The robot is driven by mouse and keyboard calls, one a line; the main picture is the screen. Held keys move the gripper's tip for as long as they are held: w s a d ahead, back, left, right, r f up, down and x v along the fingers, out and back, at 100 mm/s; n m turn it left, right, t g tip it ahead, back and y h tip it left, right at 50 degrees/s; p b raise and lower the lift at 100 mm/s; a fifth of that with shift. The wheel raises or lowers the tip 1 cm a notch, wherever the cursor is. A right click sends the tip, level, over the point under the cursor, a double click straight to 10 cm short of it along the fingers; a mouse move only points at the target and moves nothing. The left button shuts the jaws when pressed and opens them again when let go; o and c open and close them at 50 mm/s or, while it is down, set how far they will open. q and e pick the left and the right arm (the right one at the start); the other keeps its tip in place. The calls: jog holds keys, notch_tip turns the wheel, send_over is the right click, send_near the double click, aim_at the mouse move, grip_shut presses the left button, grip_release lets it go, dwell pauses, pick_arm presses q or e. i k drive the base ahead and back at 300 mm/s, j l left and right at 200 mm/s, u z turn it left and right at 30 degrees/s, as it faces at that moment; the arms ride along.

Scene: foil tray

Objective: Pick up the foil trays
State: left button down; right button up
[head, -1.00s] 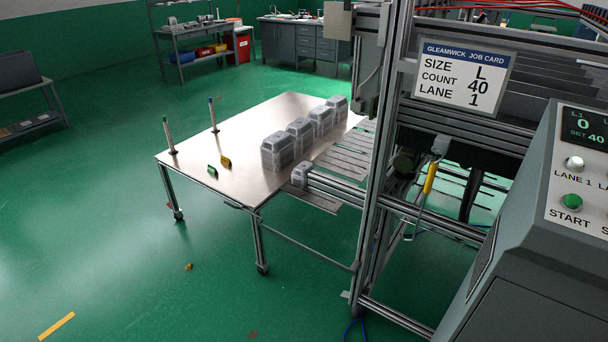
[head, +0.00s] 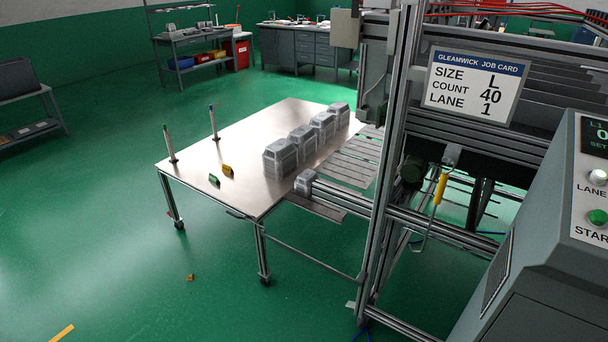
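Several stacks of silver foil trays (head: 281,157) stand in a row along the right side of a metal-topped table (head: 225,185). They run from the near right part to the far right corner. A smaller grey block-like piece (head: 306,182), possibly a short stack or a machine end, sits at the table's right edge by the rails. Neither of my grippers shows in the head view.
A machine frame with a job card (head: 475,85) reading size L, count 40, lane 1 stands right of the table. A control console (head: 530,250) fills the lower right. Two upright posts (head: 170,145) and small green (head: 214,180) and yellow (head: 228,170) pieces are on the table.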

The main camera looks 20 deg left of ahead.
aim_at(303, 182)
jog(key=i+j, duration=0.25)
jog(key=j, duration=0.25)
jog(key=i+j, duration=0.3)
jog(key=j, duration=0.25)
jog(key=i+j, duration=0.25)
jog(key=j, duration=0.25)
jog(key=i+j+z, duration=0.1)
jog(key=i+j, duration=0.2)
jog(key=j, duration=0.25)
jog(key=i+j, duration=0.25)
jog(key=j, duration=0.3)
jog(key=i+j, duration=0.25)
jog(key=j, duration=0.3)
jog(key=i+j, duration=0.25)
jog(key=j, duration=0.3)
jog(key=i+j+z, duration=0.1)
jog(key=i+j, duration=0.15)
jog(key=j, duration=0.25)
